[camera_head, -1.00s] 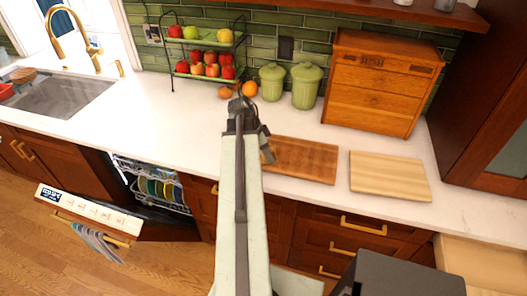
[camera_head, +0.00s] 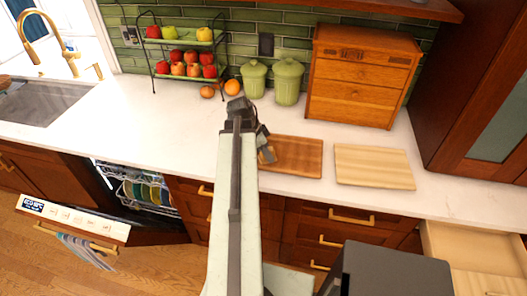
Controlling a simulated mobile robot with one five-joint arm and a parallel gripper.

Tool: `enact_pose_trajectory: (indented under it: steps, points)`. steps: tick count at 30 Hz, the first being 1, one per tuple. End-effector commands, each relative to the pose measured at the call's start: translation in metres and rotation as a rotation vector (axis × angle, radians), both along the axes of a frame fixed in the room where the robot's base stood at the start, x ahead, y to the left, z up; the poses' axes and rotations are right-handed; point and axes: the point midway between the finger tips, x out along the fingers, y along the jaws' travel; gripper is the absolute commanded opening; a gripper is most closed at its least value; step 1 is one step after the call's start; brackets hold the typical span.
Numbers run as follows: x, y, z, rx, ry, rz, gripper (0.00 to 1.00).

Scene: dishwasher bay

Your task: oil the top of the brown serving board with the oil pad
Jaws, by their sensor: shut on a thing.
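The brown serving board (camera_head: 297,157) lies flat on the white counter, right of my arm. My gripper (camera_head: 265,149) is at the board's left end, partly hidden behind my arm. It is shut on a small tan thing (camera_head: 267,156), which looks like the oil pad. The pad overlaps the left part of the board in the picture. I cannot tell whether it touches the board's top.
A pale board (camera_head: 374,166) lies just right of the brown one. Two green canisters (camera_head: 287,83), a wooden drawer box (camera_head: 360,80) and a fruit rack (camera_head: 186,52) stand behind. The dishwasher door (camera_head: 75,219) and a right-hand drawer (camera_head: 470,246) are open.

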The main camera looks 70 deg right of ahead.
Motion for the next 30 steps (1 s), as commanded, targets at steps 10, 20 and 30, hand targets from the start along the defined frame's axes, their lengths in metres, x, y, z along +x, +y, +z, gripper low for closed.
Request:
enact_pose_trajectory:
  steps: [10,20,30]
  points:
    - [-0.03,-0.002,-0.002,0.001,0.001,-0.003,0.14]
    - [-0.045,-0.003,-0.001,0.001,0.001,-0.005,0.14]
    - [-0.063,-0.004,0.0,0.001,-0.001,-0.001,0.14]
